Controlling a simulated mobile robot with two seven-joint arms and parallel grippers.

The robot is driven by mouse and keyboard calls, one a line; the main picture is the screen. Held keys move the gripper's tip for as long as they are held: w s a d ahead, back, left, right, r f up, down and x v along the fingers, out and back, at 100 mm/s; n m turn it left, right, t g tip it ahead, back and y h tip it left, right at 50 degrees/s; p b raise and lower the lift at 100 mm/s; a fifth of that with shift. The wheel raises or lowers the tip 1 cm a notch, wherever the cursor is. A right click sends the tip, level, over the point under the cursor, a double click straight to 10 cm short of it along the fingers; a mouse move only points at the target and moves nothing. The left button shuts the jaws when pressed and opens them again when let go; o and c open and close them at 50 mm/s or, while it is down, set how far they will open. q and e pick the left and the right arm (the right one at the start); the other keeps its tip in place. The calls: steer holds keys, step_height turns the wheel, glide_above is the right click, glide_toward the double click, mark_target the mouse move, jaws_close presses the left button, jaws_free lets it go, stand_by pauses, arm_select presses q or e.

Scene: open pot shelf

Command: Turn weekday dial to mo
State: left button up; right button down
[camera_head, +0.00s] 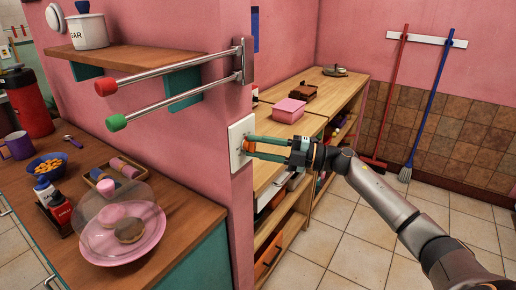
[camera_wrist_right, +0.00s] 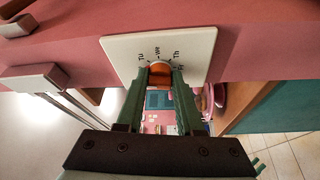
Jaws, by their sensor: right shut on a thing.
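The weekday dial is a white square plate (camera_head: 236,134) on the end of the pink wall, with an orange knob (camera_head: 249,146) in its middle. The plate also shows in the right wrist view (camera_wrist_right: 195,45), with the labels Tu, We and Th readable around the knob (camera_wrist_right: 160,70) and another partly hidden by a finger. No Mo label can be made out. My right gripper (camera_head: 252,147) is shut on the orange knob, one green finger on each side. The knob's pointer cannot be made out clearly. My left gripper is not in view.
Two metal rails with red (camera_head: 106,88) and green (camera_head: 117,122) ends stick out above and left of the dial. A counter (camera_head: 180,225) with a pink cake plate stands at lower left. A wooden shelf unit (camera_head: 345,88) with a pink box stands behind my gripper. Tiled floor is free at right.

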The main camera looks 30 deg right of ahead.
steer(key=shift+r+n, duration=0.1)
steer(key=shift+n, duration=1)
steer(key=c, duration=0.5)
jaws_free()
steer(key=shift+c, duration=0.2)
